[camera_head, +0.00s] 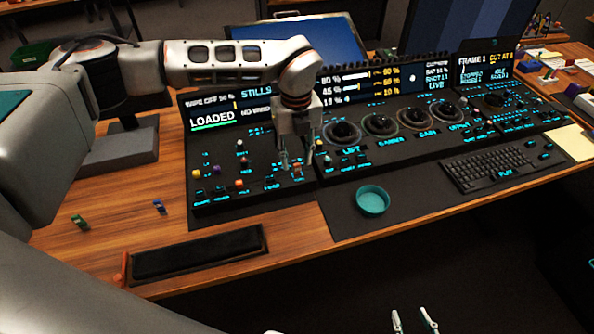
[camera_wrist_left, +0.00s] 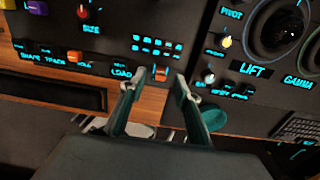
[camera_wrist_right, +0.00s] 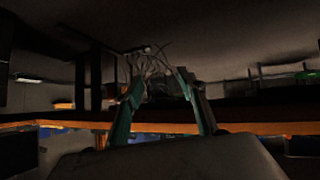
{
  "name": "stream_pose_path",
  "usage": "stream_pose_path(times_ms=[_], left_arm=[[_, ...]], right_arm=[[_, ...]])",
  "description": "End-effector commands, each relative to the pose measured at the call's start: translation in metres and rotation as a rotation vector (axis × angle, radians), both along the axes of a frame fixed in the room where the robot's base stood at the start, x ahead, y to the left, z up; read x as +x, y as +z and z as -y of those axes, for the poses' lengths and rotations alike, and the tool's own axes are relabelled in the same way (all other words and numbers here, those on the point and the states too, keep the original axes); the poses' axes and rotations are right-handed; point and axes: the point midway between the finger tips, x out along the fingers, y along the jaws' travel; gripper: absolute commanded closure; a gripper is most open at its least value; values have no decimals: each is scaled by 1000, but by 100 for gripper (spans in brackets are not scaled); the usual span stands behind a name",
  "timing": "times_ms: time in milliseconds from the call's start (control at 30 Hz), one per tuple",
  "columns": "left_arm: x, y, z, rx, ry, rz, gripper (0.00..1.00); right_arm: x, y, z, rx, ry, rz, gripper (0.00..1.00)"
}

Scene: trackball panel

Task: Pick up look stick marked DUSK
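Two small sticks lie on the wood at the left of the desk: a green one (camera_head: 80,222) and a blue one (camera_head: 159,207). No DUSK mark can be read on either. A small orange piece (camera_wrist_left: 161,73) sits at the panel's LOAD spot; I cannot tell whether it is a stick. My left gripper (camera_head: 291,163) is open over that spot, pointing down; the orange piece shows just beyond and between its fingertips (camera_wrist_left: 155,86). My right gripper (camera_head: 414,318) is open and empty in front of the desk, away from the panel; its fingers also show apart in the right wrist view (camera_wrist_right: 160,86).
The panel (camera_head: 225,207) carries several knobs and a screen (camera_head: 213,117) reading LOADED. A black padded rest (camera_head: 198,253) lies along the desk's front edge. A teal dish (camera_head: 372,201) and a keyboard (camera_head: 488,170) are to the right. Wood around the sticks is clear.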

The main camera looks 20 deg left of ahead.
Motion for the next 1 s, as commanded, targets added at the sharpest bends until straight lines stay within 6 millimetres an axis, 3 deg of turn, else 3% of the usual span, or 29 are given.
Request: stream_pose_path(times_ms=[200, 467, 600, 1000], left_arm=[[-1, -32, 2, 1, 0, -3, 68], [-1, -37, 2, -1, -1, -1, 68], [-1, -36, 2, -1, -1, -1, 97], [0, -35, 2, 0, -1, 0, 99]], right_arm=[[6, 7, -1, 2, 0, 15, 60], [9, 10, -1, 4, 0, 23, 60], [8, 10, -1, 4, 0, 22, 60], [6, 5, 0, 1, 0, 13, 60]])
